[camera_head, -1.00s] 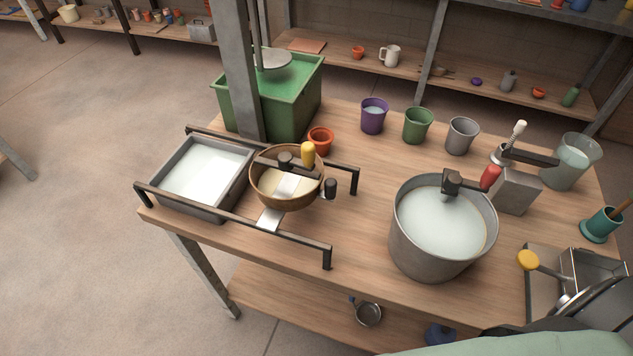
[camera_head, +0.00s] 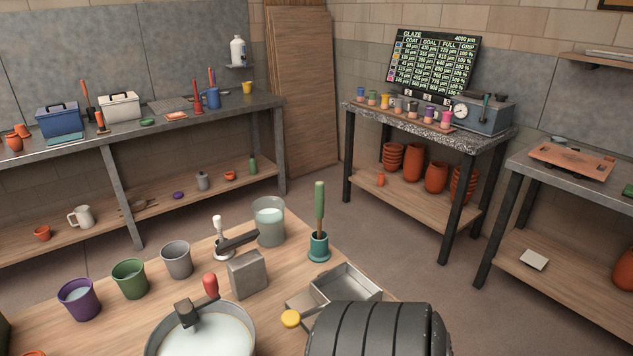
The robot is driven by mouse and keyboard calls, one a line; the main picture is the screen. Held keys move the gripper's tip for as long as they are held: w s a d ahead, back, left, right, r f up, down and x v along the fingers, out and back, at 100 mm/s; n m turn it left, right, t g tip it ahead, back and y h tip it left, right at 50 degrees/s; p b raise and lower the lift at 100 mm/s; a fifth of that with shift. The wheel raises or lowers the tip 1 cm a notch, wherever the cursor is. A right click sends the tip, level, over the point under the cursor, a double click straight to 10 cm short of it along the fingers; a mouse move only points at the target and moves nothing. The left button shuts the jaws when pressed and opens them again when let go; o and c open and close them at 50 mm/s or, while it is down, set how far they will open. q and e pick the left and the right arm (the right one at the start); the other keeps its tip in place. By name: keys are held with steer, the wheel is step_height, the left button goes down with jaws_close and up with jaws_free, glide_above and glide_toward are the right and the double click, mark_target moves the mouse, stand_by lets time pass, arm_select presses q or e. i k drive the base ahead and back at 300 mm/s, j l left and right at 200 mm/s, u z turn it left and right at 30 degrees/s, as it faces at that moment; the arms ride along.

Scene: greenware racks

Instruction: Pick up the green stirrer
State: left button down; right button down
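The green stirrer (camera_head: 319,201) stands upright in a small teal holder (camera_head: 318,249) on the wooden table. Its handle is green, with a short brown stretch below it; its lower end is hidden in the holder. Neither of my grippers is in view. A dark ribbed part of my own arm fills the bottom of the view, nearer than the holder, and hides part of the table.
A large pot (camera_head: 160,348) with a red-handled tool is at the lower left.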

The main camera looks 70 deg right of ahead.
mark_target(319, 185)
steer(key=z, duration=2.3)
steer(key=u, duration=2.65)
steer(key=z, duration=2.65)
